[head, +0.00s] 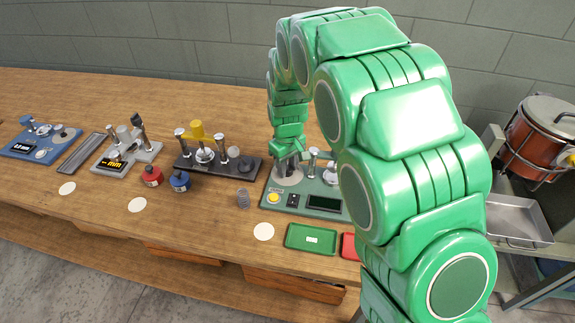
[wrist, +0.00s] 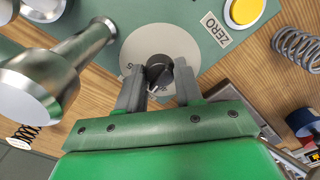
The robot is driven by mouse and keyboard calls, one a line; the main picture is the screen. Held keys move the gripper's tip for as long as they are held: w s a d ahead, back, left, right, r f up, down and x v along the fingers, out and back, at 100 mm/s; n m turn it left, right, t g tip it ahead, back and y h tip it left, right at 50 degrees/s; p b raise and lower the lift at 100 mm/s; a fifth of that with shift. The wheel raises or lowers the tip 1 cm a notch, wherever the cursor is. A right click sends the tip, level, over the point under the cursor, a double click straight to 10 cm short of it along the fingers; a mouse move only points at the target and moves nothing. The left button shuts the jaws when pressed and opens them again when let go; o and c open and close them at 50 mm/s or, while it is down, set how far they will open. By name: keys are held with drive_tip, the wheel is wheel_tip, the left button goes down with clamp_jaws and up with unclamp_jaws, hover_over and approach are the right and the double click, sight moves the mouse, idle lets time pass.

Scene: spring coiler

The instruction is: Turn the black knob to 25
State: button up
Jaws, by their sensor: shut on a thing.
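The black knob (wrist: 160,68) sits at the middle of a pale grey round dial (wrist: 138,47) on the green base plate in the wrist view. My gripper (wrist: 161,78) has one finger on each side of the knob and is shut on it. A small white mark shows at the knob's near edge. Most of the dial's scale is hidden by my fingers, and its figures are too small to read surely. In the head view my gripper (head: 289,163) reaches down onto the green-based machine (head: 323,204), and the knob is hidden there.
A yellow button (wrist: 243,10) beside a ZERO label and a shiny metal post (wrist: 60,65) stand close to the dial. A loose spring (head: 243,198), a green tray (head: 311,239) and a red tray (head: 349,247) lie nearby. Other machines stand to the left.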

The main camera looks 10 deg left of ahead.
drive_tip(key=shift+m, duration=0.7)
drive_tip(key=o, duration=1)
drive_tip(key=shift+o, duration=0.2)
drive_tip(key=shift+r, duration=0.15)
drive_tip(key=shift+r, duration=3.8)
